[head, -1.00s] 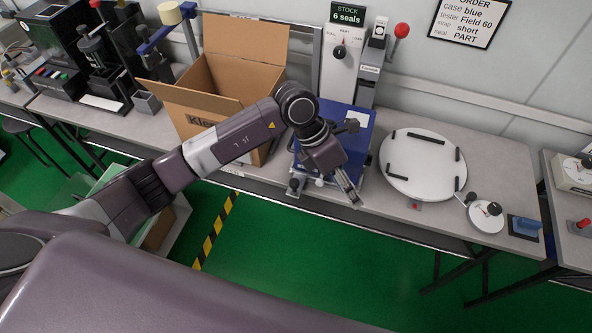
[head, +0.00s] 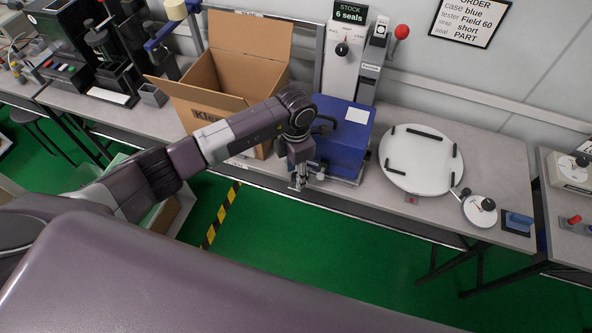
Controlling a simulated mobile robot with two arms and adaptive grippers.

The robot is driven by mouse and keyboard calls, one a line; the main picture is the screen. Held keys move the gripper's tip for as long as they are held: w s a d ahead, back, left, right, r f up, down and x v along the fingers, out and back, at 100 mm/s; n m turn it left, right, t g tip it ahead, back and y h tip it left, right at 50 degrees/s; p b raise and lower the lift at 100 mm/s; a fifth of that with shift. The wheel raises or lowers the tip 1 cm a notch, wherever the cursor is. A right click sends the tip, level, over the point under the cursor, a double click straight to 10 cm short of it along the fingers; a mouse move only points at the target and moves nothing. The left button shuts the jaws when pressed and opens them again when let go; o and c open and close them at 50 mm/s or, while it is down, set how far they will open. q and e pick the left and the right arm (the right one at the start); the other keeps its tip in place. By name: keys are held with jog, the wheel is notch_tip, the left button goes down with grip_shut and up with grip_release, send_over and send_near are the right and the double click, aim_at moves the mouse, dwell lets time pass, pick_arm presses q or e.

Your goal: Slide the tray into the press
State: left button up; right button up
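The press stands against the wall, with a grey panel (head: 343,58) carrying a knob and a red-balled lever (head: 401,32) beside it. A blue box-like body (head: 342,138) with a white label sits in front of the panel. A thin metal edge (head: 345,180), perhaps the tray, shows below its front; most of it is hidden. My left gripper (head: 298,184) points down at the front left corner of the blue body, by the table's front edge. Its fingers look close together, but I cannot tell whether they hold anything. My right gripper is not in view.
An open cardboard box (head: 205,108) stands left of the blue body, behind my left arm. A white round turntable (head: 421,160) with black bars lies to the right, with a small dial (head: 480,209) beyond it. Green floor is free in front of the table.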

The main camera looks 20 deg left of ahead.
pick_arm(q)
jog(key=shift+c, duration=0.4)
grip_shut()
